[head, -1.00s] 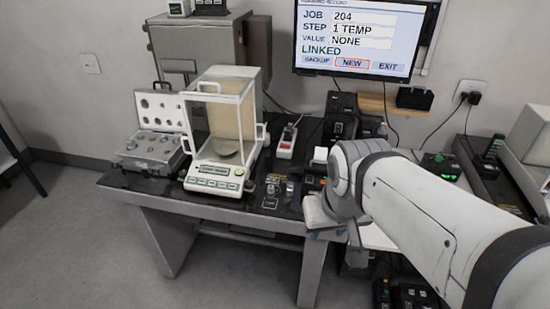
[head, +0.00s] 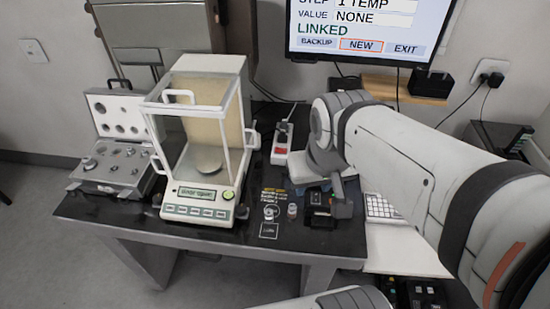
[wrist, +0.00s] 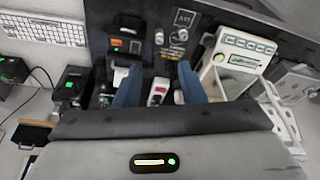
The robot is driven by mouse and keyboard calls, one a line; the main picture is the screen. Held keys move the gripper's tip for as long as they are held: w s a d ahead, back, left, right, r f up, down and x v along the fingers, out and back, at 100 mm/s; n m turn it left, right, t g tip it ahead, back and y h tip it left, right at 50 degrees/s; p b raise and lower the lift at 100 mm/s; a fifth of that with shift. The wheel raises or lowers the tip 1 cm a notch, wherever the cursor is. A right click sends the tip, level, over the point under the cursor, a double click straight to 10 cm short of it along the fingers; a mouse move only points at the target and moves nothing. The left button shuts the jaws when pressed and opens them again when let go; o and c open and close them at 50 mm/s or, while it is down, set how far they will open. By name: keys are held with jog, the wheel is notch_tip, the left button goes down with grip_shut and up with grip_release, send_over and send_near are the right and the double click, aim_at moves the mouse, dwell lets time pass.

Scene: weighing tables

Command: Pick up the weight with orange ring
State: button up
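The left one (head: 270,212) looks plain silver. In the wrist view they show as two small metal shapes (wrist: 158,37) (wrist: 183,35) beyond the fingertips. My gripper (wrist: 160,70) is open and empty, its two blue fingers apart, above the table. In the head view it is at the right of the weights, partly hidden by my arm.
The glass-walled balance (head: 215,190) stands left of the weights. An open weight case (head: 112,165) is farther left. A red-and-white power strip (head: 280,152) lies behind the weights. A keyboard (head: 381,207) is at the right, with a monitor (head: 365,45) above.

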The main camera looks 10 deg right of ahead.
jog(key=shift+o, duration=0.4)
jog(key=shift+s, duration=0.15)
jog(key=shift+o, duration=0.8)
jog(key=shift+d+f, duration=0.1)
jog(key=shift+f, duration=0.05)
jog(key=shift+o, duration=0.4)
jog(key=w+f+m+g+b, duration=0.1)
jog(key=w+f+m+b, duration=0.3)
jog(key=w+f, duration=0.4)
notch_tip(320, 180, down, 3)
jog(key=shift+w+d+f+g+b, duration=0.1)
jog(key=shift+w+d+g+b, duration=0.35)
jog(key=shift+b, duration=0.25)
jog(key=m+g+b, duration=0.1)
jog(key=m+b, duration=0.2)
send_over(292, 206)
jog(key=f, duration=1)
jog(key=shift+s+d, duration=0.3)
jog(key=shift+d, duration=0.05)
jog(key=shift+w+a+f, duration=0.15)
jog(key=shift+f, duration=1.85)
jog(key=shift+w+a+f, duration=0.1)
jog(key=shift+a+f, duration=0.05)
jog(key=shift+f, duration=1.85)
jog(key=shift+c, duration=0.4)
grip_shut()
